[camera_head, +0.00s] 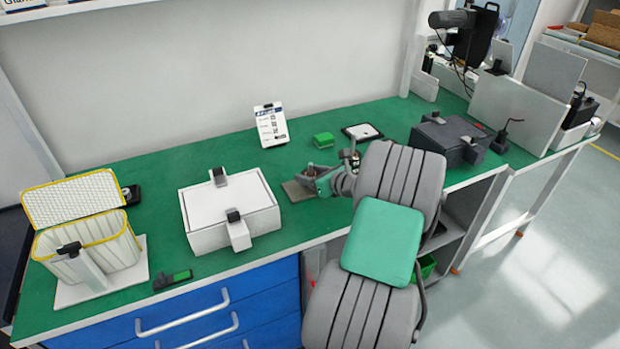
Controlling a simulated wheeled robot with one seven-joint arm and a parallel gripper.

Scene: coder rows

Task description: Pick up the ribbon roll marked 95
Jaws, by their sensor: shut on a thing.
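My gripper (312,176) is low over the green bench top, right of the white box-shaped machine. It is small in the picture and partly hidden by my arm. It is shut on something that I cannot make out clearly. A flat grey-brown thing (296,192) shows at its fingertips, on or just above the bench. I cannot tell whether this is the held thing or lies beside it. No number 95 can be read anywhere, and I cannot pick out a ribbon roll for sure.
The white machine (205,212) stands left of my gripper, and a dark machine (447,137) stands to the right. Behind are a white card (271,125), a small green box (323,140) and a tablet (362,132). A yellow-rimmed basket (90,241) is far left.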

